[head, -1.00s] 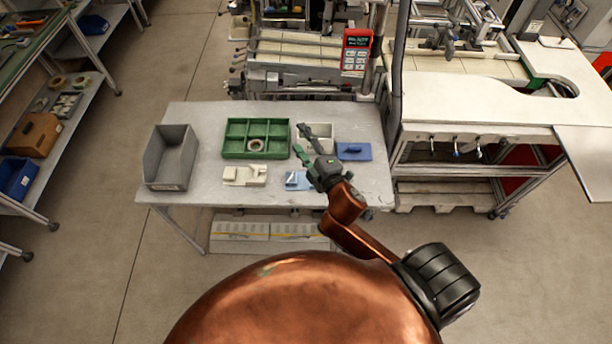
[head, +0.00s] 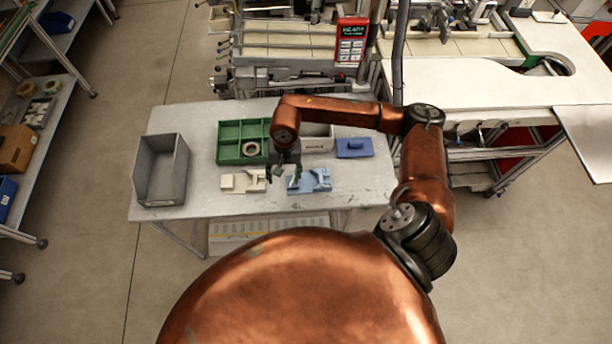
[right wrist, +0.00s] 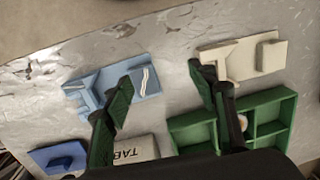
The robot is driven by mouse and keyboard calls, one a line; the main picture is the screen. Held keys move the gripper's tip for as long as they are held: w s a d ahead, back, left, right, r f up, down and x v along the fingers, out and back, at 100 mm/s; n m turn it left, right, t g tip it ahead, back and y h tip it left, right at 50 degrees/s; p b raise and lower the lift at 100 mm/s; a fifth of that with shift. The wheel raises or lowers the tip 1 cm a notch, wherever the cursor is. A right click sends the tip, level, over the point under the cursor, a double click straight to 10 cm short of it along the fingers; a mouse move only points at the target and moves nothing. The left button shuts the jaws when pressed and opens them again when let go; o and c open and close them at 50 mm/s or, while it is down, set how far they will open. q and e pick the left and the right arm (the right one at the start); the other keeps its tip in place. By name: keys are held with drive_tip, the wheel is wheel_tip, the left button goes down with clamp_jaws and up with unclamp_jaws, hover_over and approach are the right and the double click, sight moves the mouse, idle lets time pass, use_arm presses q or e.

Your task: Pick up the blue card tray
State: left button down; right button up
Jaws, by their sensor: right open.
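The light blue card tray (head: 316,180) lies flat near the front of the grey table, right of a similar cream tray (head: 243,181). In the right wrist view the blue tray (right wrist: 84,88) is at left, partly hidden behind one finger. My right gripper (head: 281,176) is open and empty, pointing down above the table between the cream and blue trays. Its spread fingers (right wrist: 160,82) also show in the right wrist view, one in front of each tray. I cannot tell its exact height. My left gripper is not in view.
A green divided tray (head: 229,150) holding a tape reel (head: 251,149) and a white labelled bin (head: 319,144) stand behind. A dark blue flat piece with a raised handle (head: 354,148) lies back right. A grey bin (head: 162,186) stands at left. The front right of the table is clear.

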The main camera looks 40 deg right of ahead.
sight(293, 181)
drive_tip(key=d, duration=0.1)
drive_tip(key=d+h, duration=0.1)
drive_tip(key=d, duration=0.1)
drive_tip(key=shift+w+d+f, duration=0.1)
drive_tip(key=shift+w+f, duration=0.1)
drive_tip(key=shift+w, duration=0.15)
drive_tip(key=shift+f, duration=0.9)
drive_tip(key=f, duration=0.2)
drive_tip(key=f+p, duration=0.1)
drive_tip(key=f, duration=0.2)
drive_tip(key=shift+s+d+f+p, duration=0.1)
drive_tip(key=shift+d+f+p, duration=0.1)
drive_tip(key=shift+p, duration=0.1)
drive_tip(key=shift+c, duration=0.7)
drive_tip(key=c, duration=1.2)
drive_tip(key=shift+r, duration=0.1)
